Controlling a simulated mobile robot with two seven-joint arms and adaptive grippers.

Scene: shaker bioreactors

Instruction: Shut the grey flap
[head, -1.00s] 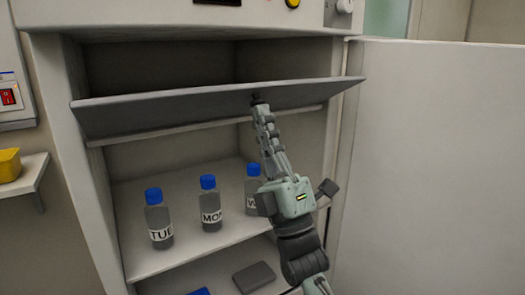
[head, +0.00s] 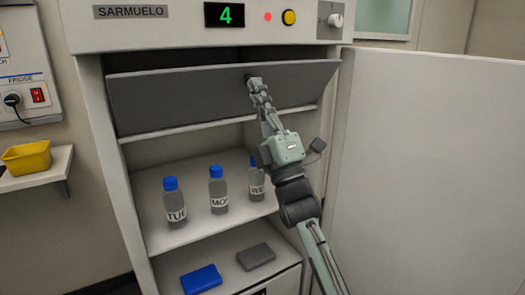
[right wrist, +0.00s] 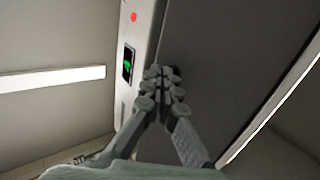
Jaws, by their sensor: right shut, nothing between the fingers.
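The grey flap (head: 190,93) spans the top compartment of the fridge in the head view. It is tilted, with a narrow dark gap above its upper edge. My right gripper (head: 250,82) is shut and empty, with its fingertips at the flap's upper middle, seemingly against its front face. In the right wrist view the shut fingers (right wrist: 160,73) lie in front of the grey flap (right wrist: 220,70). Whether the tips press on it is hard to tell. My left gripper is not in view.
Below the flap, bottles with blue caps (head: 172,205) stand on a shelf. A blue pack (head: 201,279) and a grey pack (head: 256,256) lie lower down. The open fridge door (head: 430,170) stands at right. A yellow tub (head: 27,157) sits on a wall shelf at left.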

